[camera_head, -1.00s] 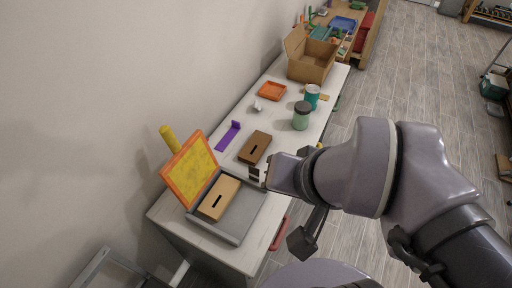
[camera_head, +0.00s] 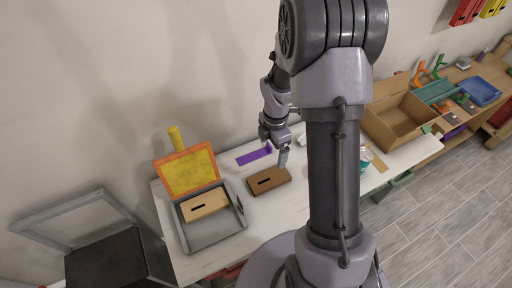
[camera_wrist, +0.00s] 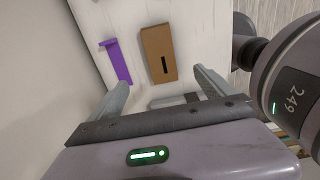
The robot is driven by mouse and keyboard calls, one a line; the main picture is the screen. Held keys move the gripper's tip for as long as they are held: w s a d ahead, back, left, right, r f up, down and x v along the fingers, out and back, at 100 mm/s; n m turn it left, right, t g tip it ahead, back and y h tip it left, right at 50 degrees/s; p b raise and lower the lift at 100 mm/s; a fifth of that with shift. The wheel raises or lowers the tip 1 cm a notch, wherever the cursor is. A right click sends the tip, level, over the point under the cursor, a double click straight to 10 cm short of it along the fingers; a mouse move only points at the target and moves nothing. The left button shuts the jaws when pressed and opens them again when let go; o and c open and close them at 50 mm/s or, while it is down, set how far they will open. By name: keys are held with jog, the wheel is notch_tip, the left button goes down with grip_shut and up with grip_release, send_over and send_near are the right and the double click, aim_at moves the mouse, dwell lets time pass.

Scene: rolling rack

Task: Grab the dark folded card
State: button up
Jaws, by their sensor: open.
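A brown, box-like piece with a black slot (camera_head: 268,180) lies on the white table; it is the darker of two such pieces and best fits the dark folded card. It also shows in the wrist view (camera_wrist: 158,55), beyond the fingertips. A purple L-shaped strip (camera_head: 254,156) lies beside it, in the wrist view on its left (camera_wrist: 118,62). My gripper (camera_head: 284,158) is above the table, close to the brown piece's far right end. In the wrist view my gripper (camera_wrist: 160,82) has its fingers apart, with nothing held.
A grey tray (camera_head: 214,240) with an orange-framed yellow lid (camera_head: 188,172) holds a lighter tan slotted piece (camera_head: 205,206). A yellow cylinder (camera_head: 176,137) stands behind it. A cardboard box (camera_head: 398,122) stands at the right. A teal jar (camera_head: 365,158) is partly hidden by my arm.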

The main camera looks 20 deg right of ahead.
jog(key=b, duration=0.4)
send_over(269, 177)
notch_tip(269, 177, down, 11)
jog(key=shift+s+f, duration=0.1)
jog(key=shift+f, duration=0.1)
notch_tip(269, 177, down, 6)
jog(key=b, duration=0.3)
jog(key=shift+r, duration=0.25)
jog(key=c, duration=1.5)
